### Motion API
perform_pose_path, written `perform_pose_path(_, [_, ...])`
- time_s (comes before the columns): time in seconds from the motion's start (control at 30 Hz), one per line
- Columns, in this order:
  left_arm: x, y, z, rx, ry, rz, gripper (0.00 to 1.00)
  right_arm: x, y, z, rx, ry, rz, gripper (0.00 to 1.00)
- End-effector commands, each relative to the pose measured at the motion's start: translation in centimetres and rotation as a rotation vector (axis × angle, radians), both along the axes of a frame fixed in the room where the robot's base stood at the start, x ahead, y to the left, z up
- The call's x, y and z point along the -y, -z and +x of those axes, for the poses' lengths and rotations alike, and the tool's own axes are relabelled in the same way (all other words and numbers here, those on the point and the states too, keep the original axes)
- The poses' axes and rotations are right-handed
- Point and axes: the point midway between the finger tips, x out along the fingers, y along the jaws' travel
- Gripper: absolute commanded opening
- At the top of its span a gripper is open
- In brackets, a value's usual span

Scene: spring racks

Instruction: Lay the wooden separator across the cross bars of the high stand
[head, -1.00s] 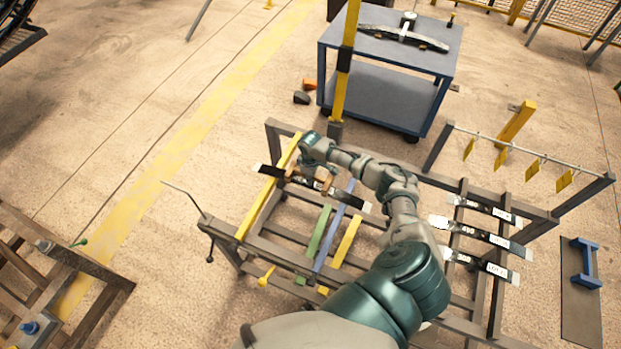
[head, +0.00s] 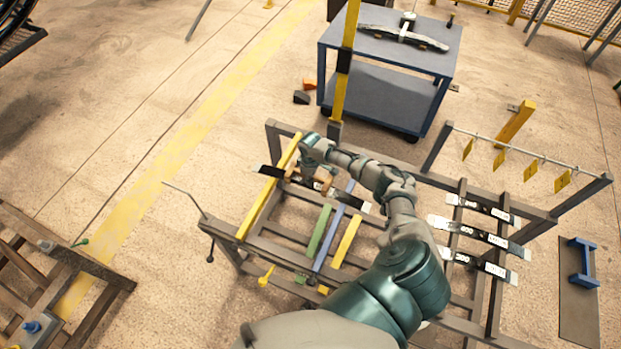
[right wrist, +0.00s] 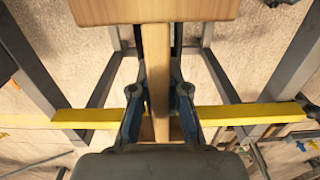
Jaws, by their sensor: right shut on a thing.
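My right gripper (head: 316,180) is over the far left part of a dark metal stand (head: 276,250), near its long yellow bar (head: 268,200). In the right wrist view its two blue fingers (right wrist: 160,112) are shut on the narrow stem of the wooden separator (right wrist: 155,65). The separator's wide pale end (right wrist: 150,10) lies beyond the fingertips. The yellow bar (right wrist: 235,114) crosses behind the fingers in that view. Whether the separator touches the stand's bars cannot be told. My left gripper is not in view.
A dark strip (head: 272,171) lies beside the right gripper. Green (head: 320,231), blue (head: 329,240) and yellow (head: 346,242) bars lie on the stand. Several labelled strips (head: 482,237) rest at its right.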

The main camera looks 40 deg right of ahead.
Motion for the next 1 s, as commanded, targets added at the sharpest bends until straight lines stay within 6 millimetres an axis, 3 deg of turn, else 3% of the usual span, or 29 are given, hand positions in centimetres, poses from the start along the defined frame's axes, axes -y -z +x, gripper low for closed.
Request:
perform_pose_path(0.7, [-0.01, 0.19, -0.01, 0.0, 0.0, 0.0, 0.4, 0.03, 0.64, 0.02, 0.0, 0.001, -0.001, 0.0])
perform_pose_path(1.0, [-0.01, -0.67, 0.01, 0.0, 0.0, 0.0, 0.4, 0.03, 0.02, 0.03, 0.0, 0.001, -0.001, 0.0])
